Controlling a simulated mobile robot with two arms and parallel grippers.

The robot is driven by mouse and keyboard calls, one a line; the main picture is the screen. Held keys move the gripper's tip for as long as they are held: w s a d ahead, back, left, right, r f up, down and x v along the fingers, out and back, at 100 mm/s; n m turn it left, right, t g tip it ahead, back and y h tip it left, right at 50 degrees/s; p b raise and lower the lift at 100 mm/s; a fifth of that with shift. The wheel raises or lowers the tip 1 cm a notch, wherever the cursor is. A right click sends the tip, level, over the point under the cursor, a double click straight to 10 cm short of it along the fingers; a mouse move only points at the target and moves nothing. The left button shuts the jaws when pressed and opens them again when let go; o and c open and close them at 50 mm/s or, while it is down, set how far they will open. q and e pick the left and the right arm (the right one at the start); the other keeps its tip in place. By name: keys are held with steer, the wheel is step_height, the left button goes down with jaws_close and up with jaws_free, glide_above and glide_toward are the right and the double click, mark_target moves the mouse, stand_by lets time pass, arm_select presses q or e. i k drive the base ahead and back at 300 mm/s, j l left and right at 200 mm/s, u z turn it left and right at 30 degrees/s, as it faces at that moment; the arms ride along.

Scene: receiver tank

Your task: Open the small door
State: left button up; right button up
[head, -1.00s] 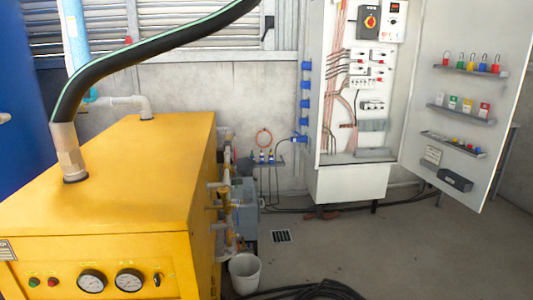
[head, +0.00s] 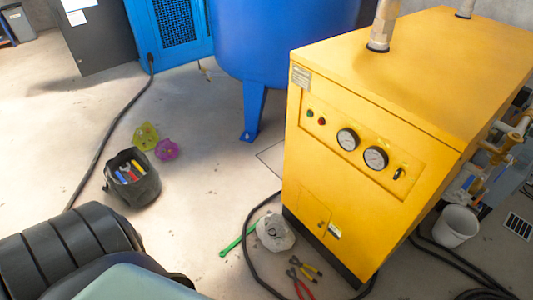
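The small door (head: 312,212) is a yellow panel low on the front of the yellow cabinet (head: 355,135) in the head view. It looks shut and flush with the front. A small dark latch or handle (head: 322,226) shows near its right edge, beside a small white label (head: 334,231). Neither gripper shows in this view. The dark ribbed part and the pale green part at the lower left look like my own body or arm, well to the left of the door.
A white cloth-like lump (head: 275,232), a green tool (head: 237,239), red pliers (head: 301,284) and a black hose (head: 245,262) lie before the cabinet. A dark tool bucket (head: 132,180) stands left. A white bucket (head: 456,226) stands right. Floor between the tool bucket and cabinet is mostly clear.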

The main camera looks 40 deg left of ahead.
mark_target(318, 215)
steer(key=u, duration=0.7)
